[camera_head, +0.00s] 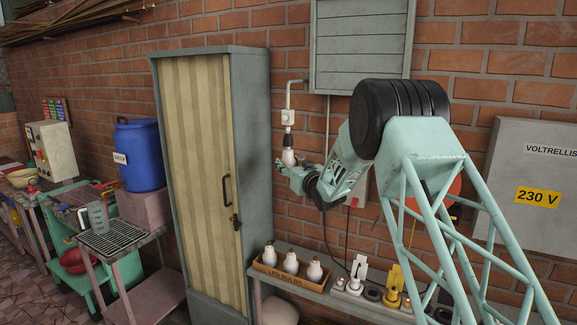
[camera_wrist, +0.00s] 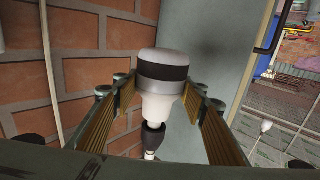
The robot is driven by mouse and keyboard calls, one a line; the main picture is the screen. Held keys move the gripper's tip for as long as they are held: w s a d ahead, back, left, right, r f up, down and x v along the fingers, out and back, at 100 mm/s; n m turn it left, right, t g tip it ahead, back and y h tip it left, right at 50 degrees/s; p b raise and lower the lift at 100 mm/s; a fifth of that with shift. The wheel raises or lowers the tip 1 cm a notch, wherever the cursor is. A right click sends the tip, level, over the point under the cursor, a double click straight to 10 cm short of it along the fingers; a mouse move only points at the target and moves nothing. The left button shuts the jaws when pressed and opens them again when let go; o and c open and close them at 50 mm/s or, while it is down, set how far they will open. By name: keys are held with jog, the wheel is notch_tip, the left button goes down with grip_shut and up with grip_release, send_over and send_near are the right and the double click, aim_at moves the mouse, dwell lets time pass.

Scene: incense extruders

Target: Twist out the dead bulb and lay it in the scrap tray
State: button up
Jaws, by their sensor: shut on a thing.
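The bulb (camera_head: 289,157) hangs below a black socket (camera_head: 287,141) on the wall. In the wrist view the bulb (camera_wrist: 162,66) is white and grey with a dark band. Its narrow neck meets the black socket (camera_wrist: 153,137); I cannot tell how far it sits in it. My gripper (camera_head: 290,166) is at the bulb, and in the wrist view its ribbed fingers (camera_wrist: 160,92) are shut on the bulb's sides. I cannot make out which thing is the scrap tray.
A wooden crate marked LED BULBS (camera_head: 288,285) holds three white bulbs on a bench (camera_head: 320,297). White and yellow devices stand to its right. A tall cabinet (camera_head: 250,140) stands close left of my gripper.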

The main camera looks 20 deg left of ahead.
jog(key=shift+m+t+h+b, duration=1.35)
jog(key=shift+h+b, duration=0.45)
jog(key=shift+b, duration=1.9)
jog(key=shift+c, duration=0.2)
dwell(1.0)
jog(key=o, duration=0.9)
jog(key=shift+s, duration=0.2)
jog(key=v, duration=1.1)
jog(key=shift+s+d, duration=0.2)
jog(key=shift+s, duration=0.15)
jog(key=shift+d+r, duration=0.1)
